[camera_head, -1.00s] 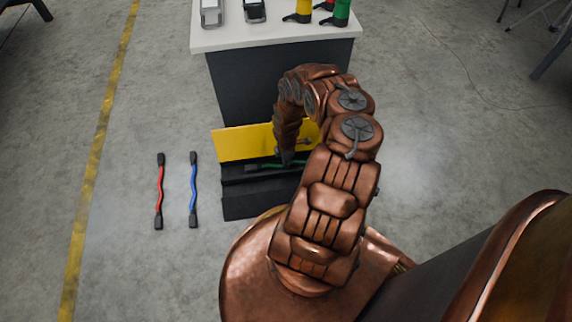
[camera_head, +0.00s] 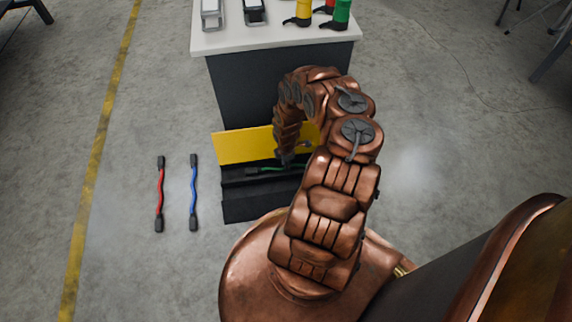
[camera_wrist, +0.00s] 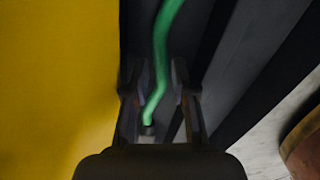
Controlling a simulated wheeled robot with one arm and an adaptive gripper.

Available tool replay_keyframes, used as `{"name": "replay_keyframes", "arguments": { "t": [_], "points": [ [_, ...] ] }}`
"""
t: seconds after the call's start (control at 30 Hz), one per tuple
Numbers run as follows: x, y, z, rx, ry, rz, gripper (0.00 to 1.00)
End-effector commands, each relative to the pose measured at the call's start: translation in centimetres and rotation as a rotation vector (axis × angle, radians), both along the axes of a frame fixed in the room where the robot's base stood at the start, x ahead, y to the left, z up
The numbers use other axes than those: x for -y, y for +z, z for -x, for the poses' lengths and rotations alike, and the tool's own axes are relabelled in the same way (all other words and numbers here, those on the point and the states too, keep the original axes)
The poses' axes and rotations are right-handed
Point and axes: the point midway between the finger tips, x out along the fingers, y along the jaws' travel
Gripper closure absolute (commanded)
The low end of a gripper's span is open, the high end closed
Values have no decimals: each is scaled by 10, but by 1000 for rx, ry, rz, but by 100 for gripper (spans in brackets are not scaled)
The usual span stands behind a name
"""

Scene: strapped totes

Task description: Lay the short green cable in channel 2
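The short green cable (camera_head: 277,168) lies along the black channel block (camera_head: 262,205), in or over the dark strip beside the yellow panel (camera_head: 237,146). Its dark left end plug shows; my arm hides its right part. In the wrist view the green cable (camera_wrist: 161,50) runs down between the two fingers of my gripper (camera_wrist: 158,90). The fingers stand apart, with a gap on each side of the cable. I cannot tell how deep the cable sits, and no channel number is readable. My gripper (camera_head: 287,160) is low over the block.
A red cable (camera_head: 160,193) and a blue cable (camera_head: 194,193) lie on the floor left of the block. A white-topped table (camera_head: 270,38) with devices and coloured bottles stands behind the yellow panel.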

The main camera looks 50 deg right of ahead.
Motion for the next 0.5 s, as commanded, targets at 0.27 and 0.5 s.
{"name": "replay_keyframes", "arguments": {
  "t": [0.27,0.5],
  "points": [
    [0,48,0,0,-1,1,74],
    [1,86,0,1,0,3,74]
  ]
}}
